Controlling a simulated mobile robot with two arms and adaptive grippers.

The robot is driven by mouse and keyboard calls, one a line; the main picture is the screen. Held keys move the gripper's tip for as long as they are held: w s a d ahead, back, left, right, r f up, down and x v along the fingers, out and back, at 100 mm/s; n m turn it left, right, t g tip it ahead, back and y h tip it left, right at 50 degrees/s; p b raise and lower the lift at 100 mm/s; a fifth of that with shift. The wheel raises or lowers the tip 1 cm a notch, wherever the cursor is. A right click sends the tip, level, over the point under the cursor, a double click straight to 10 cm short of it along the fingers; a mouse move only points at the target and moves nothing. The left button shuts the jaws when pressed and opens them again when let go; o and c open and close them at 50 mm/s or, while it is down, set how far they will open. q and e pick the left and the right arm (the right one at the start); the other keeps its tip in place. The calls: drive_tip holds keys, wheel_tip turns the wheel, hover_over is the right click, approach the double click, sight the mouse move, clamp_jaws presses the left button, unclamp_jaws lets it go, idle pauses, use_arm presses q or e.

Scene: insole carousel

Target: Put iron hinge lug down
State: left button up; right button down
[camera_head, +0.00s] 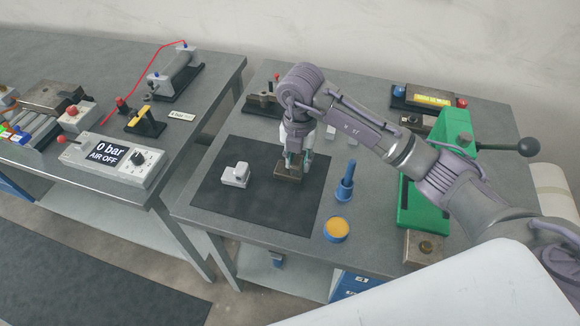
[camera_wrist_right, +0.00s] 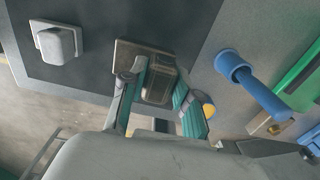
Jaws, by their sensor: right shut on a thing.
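The iron hinge lug (camera_head: 287,173) is a brownish metal block with a flat base plate. It is over the right half of the black mat (camera_head: 215,206), level, and looks on or very close to the mat. In the right wrist view the lug (camera_wrist_right: 128,54) sits between the two fingers. My right gripper (camera_head: 297,160) reaches down from above and is shut on the lug; the fingers also show in the wrist view (camera_wrist_right: 160,85). My left gripper is not in view.
A light grey lug-like block (camera_head: 235,174) lies left on the mat. A blue upright tool (camera_head: 345,184) and a yellow-topped round tin (camera_head: 336,230) stand right of the mat. A green press (camera_head: 424,207) stands further right. The mat's front part is clear.

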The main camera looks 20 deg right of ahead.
sight(297, 173)
drive_tip(key=shift+f, duration=0.7)
drive_tip(key=f, duration=0.2)
drive_tip(key=f+p, duration=0.1)
drive_tip(key=shift+w+f, duration=0.2)
drive_tip(key=shift+f, duration=0.25)
drive_tip(key=c, duration=1.3)
unclamp_jaws()
drive_tip(key=shift+f, duration=0.1)
drive_tip(key=o, duration=0.5)
drive_tip(key=shift+c, duration=0.2)
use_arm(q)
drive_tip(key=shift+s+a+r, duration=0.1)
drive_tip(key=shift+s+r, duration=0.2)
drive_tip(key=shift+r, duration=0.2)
